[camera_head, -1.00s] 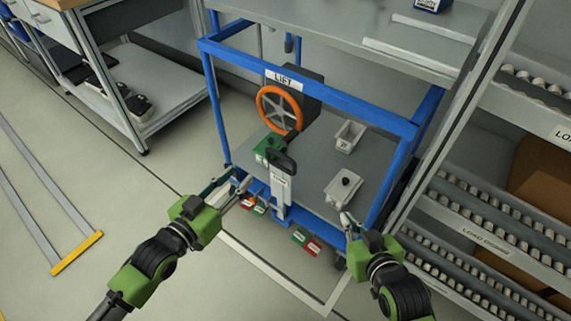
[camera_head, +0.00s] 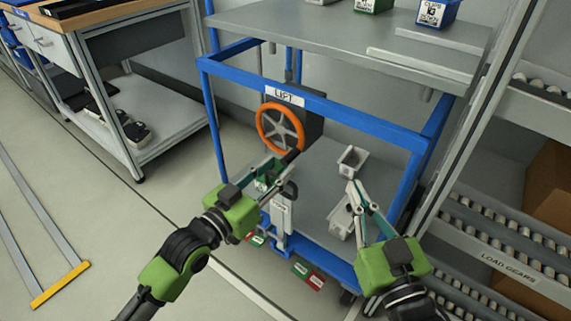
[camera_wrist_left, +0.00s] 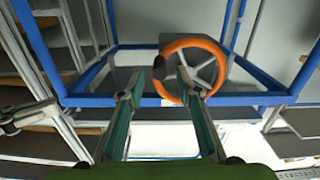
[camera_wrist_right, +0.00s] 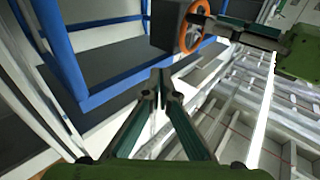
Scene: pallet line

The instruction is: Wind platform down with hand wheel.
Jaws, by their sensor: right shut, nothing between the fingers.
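The orange hand wheel (camera_head: 280,128) with grey spokes is mounted on a dark box under the LIFT sign on the blue lift frame (camera_head: 350,118). A grey upper platform (camera_head: 325,38) is above it. My left gripper (camera_head: 286,162) is open just in front of and below the wheel. My right gripper (camera_head: 353,190) is shut and empty, right of the wheel, over the lower deck.
Small grey bins (camera_head: 351,160) stand on the lower deck (camera_head: 325,165). A post with a black lever (camera_head: 290,189) stands close below my left gripper. A blue bin (camera_head: 436,12) is on the upper platform. Roller racks (camera_head: 500,235) stand at right, a workbench (camera_head: 125,25) at left.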

